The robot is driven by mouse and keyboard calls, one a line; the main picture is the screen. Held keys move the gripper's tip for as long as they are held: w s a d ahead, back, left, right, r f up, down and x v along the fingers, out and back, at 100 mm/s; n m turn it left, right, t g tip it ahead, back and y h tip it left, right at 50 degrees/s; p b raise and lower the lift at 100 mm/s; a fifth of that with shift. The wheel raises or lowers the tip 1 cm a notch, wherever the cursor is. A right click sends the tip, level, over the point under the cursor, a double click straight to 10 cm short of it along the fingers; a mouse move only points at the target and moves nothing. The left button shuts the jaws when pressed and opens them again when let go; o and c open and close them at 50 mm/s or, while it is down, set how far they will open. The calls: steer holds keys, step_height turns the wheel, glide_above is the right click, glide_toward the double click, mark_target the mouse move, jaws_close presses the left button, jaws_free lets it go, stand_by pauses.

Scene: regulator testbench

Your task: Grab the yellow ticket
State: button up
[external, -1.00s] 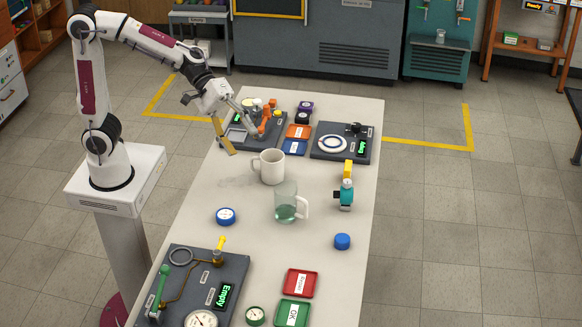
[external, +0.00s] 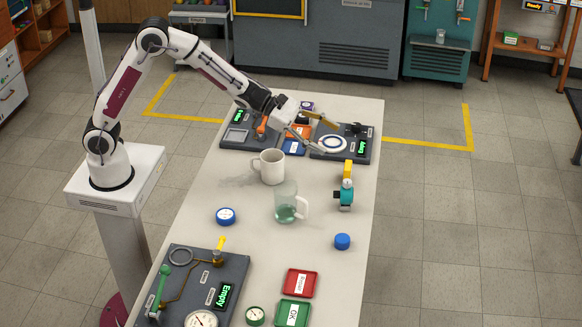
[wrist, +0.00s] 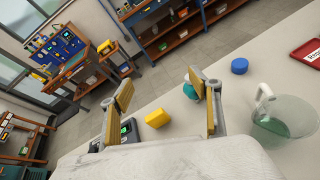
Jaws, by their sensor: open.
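A small yellow block-like piece (external: 348,168), which may be the ticket, is by the teal regulator (external: 346,195) on the right side of the table. In the wrist view the yellow piece (wrist: 157,118) appears between my fingers in the picture but apart from them, with the teal part (wrist: 190,88) partly behind the right finger. Another yellow piece (external: 221,243) stands on the near left board. My gripper (external: 328,137) is open and empty above the back of the table, near the right-hand board. The wrist view shows its spread fingers (wrist: 165,93).
A white mug (external: 270,168) and a glass mug with greenish liquid (external: 286,205) stand mid-table. The back right board (external: 362,152) lies below my gripper. A blue cap (external: 342,241) and red and green trays (external: 300,283) are nearer. Table around the regulator is mostly clear.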

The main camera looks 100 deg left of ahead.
mark_target(346, 165)
steer(key=w+a+f+n+y, duration=0.2)
steer(key=a+f+n, duration=0.3)
steer(key=a+f, duration=0.2)
steer(key=shift+w+a+y, duration=0.3)
steer(key=shift+w+y, duration=0.05)
steer(key=shift+y, duration=0.05)
steer(key=shift+f, duration=2.9)
steer(key=shift+f, duration=0.1)
steer(key=shift+f, duration=0.5)
steer(key=shift+x, duration=2.5)
steer(key=shift+d, duration=0.1)
steer(key=c, duration=1.1)
